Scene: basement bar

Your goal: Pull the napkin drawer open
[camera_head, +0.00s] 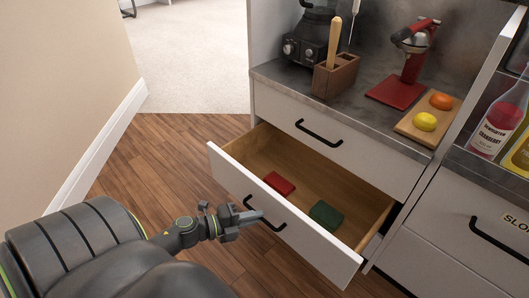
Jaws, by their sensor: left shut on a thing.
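The lower white drawer (310,240) is pulled well out from the cabinet, with its wooden inside showing. A folded red napkin (279,183) and a folded dark green napkin (326,215) lie on its floor. The drawer's black bar handle (275,226) is on its front panel. My left gripper (256,215) reaches in from the left and is shut on this handle, partly covering it. My right gripper is not in view.
A closed drawer (330,140) with a black handle sits above. The counter holds a blender base (306,48), a wooden holder (335,76), a red press (409,70) and a board (411,125) with fruit. Wooden floor (165,160) is clear at left; a wall (70,70) stands beyond.

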